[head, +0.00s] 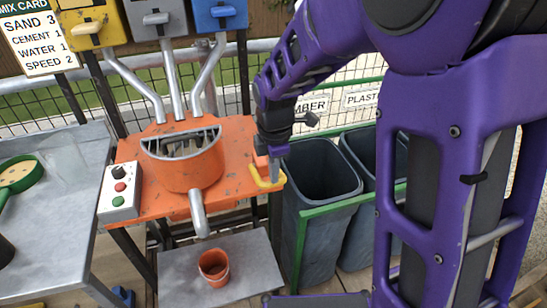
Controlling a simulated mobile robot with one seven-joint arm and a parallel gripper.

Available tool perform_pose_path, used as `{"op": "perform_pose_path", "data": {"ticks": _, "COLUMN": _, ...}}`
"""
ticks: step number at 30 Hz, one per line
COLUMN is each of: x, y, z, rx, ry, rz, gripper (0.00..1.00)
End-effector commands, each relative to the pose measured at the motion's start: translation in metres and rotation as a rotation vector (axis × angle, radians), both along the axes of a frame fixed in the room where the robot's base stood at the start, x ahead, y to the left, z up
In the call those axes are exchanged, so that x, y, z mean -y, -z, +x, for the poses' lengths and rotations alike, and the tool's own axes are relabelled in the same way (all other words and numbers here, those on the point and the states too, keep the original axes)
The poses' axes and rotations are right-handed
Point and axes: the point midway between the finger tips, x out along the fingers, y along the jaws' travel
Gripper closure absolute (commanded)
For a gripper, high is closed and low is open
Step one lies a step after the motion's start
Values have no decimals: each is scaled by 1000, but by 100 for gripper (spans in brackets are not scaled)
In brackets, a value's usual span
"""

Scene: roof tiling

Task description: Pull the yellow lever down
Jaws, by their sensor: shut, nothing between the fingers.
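The yellow lever (266,180) sticks out at the right edge of the orange mixer table (140,207). Its bar is bent into a hook shape. My gripper (274,172) points downward at the lever, with its fingertips at or just behind the bar. The fingers are shut and hold nothing. I cannot tell whether they touch the lever. The lever's mount is partly hidden by my gripper.
An orange mixing drum (190,165) with a grey spout stands on the table, beside a button box (120,190). A small orange pot (214,265) sits on a low grey shelf (178,272) below. Dark bins (318,180) stand close on the right. A grey workbench (62,225) is at left.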

Motion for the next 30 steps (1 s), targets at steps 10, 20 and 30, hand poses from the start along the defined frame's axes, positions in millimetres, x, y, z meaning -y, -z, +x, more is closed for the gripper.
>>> {"op": "perform_pose_path", "data": {"ticks": 10, "x": 0, "y": 4, "z": 0, "rx": 0, "ry": 0, "rz": 0, "gripper": 100}}
{"op": "perform_pose_path", "data": {"ticks": 20, "x": 4, "y": 32, "z": -13, "rx": -2, "ry": 0, "rz": -1, "gripper": 100}}
{"op": "perform_pose_path", "data": {"ticks": 30, "x": 5, "y": 36, "z": -16, "rx": -6, "ry": 0, "rz": -2, "gripper": 100}}
